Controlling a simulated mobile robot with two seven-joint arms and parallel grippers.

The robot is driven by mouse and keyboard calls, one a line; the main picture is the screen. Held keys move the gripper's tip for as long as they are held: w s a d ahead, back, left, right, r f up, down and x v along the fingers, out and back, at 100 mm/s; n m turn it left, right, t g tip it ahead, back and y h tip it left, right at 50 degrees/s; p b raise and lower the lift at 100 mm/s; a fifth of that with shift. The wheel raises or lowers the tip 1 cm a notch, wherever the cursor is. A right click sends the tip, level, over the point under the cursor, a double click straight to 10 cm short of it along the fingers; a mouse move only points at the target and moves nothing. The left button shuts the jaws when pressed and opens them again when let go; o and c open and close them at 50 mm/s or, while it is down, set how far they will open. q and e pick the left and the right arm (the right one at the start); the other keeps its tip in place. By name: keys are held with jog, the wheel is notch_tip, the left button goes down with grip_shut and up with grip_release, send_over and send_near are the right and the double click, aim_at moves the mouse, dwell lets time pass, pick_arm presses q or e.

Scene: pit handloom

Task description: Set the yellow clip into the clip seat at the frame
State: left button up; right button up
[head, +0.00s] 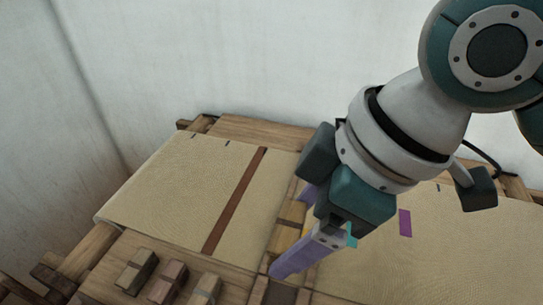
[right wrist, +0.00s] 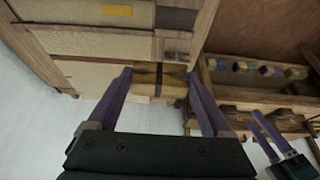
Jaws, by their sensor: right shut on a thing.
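The yellow clip (head: 287,232) is a yellowish wooden block with a dark band. My right gripper (head: 296,232) has its purple fingers on either side of it, over the strip between the two cloth panels. In the right wrist view the clip (right wrist: 160,80) sits between the fingertips of my right gripper (right wrist: 160,82), which are shut on it. I cannot pick out the clip seat; the gripper covers part of the frame there. My left gripper (right wrist: 254,117) shows small at the lower right of the right wrist view, its two purple fingers apart with nothing between them.
Several banded blocks, one greenish (head: 137,270), one reddish (head: 167,282) and one pale (head: 205,290), stand on the front wooden board. A cream cloth (head: 180,185) with a brown stripe lies left. The right cloth bears a purple patch (head: 405,222). A white wall stands behind.

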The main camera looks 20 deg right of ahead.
jog(key=b, duration=0.2)
send_over(278, 294)
jog(key=d, duration=0.1)
jog(key=f, duration=1.1)
jog(key=shift+s+d+f, duration=0.1)
jog(key=shift+s, duration=0.3)
notch_tip(278, 294, down, 4)
jog(key=shift+b, duration=0.85)
jog(key=shift+f, duration=0.2)
jog(key=shift+f, duration=0.15)
jog(key=o, duration=1.1)
